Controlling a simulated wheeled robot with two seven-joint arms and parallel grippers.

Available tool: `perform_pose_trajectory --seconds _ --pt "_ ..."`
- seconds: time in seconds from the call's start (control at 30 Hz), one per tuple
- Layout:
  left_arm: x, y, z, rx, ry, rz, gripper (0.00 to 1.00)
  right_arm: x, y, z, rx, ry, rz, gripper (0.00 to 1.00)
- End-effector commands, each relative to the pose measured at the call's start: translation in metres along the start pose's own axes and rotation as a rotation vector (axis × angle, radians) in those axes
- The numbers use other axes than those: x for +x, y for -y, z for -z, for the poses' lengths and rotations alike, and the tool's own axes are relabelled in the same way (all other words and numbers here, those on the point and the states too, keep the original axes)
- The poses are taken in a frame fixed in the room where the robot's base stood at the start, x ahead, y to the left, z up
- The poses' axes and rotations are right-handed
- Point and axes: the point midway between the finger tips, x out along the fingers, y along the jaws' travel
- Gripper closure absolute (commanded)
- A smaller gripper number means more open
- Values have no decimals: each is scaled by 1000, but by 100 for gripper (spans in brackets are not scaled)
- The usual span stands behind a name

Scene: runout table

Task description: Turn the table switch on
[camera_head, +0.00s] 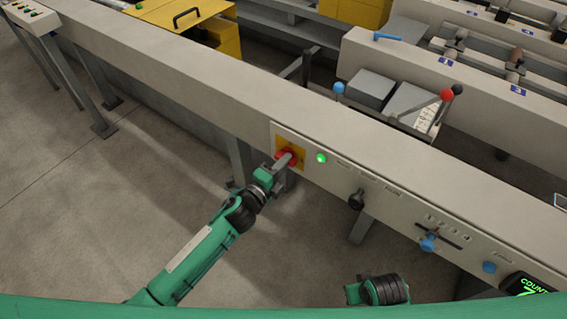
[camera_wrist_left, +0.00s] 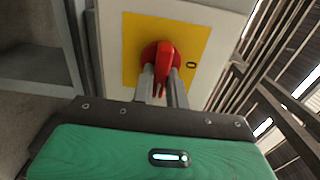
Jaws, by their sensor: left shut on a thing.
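The table switch (camera_head: 289,153) is a red rotary knob on a yellow plate at the left end of the panel on the table's front face. In the left wrist view the red knob (camera_wrist_left: 165,52) has a handle pointing down between my fingers, with a "0" mark on the plate to its right. My left gripper (camera_head: 283,163) is at the knob, its fingers (camera_wrist_left: 162,78) on either side of the handle and shut on it. A green lamp (camera_head: 321,158) beside the plate is lit. My right gripper is out of view; only part of its arm shows at the bottom.
The panel (camera_head: 393,204) also carries a black knob (camera_head: 356,200), a blue slider knob (camera_head: 428,243), a blue button (camera_head: 489,267) and a count display (camera_head: 527,285). Red and black ball levers (camera_head: 446,96) stand behind the long beam. The floor (camera_head: 90,210) at left is clear.

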Motion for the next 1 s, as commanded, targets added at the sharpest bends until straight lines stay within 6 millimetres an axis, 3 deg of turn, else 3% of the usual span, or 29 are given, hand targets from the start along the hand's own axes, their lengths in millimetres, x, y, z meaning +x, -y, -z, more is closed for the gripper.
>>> perform_pose_trajectory --seconds 0.23,0.27,0.37,0.73,0.87,1.0 --pt "0 -1 1 2 -1 -2 100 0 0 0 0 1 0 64" --pt "0 -1 1 2 -1 -2 84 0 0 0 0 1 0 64" --pt "0 -1 0 2 -1 -2 64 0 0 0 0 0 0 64" --pt "-5 -1 0 0 0 -1 64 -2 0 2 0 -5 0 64" --pt "-21 -1 0 0 0 -2 64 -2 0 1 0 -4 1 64" --pt "-49 -2 0 0 0 -4 64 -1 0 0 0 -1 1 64"
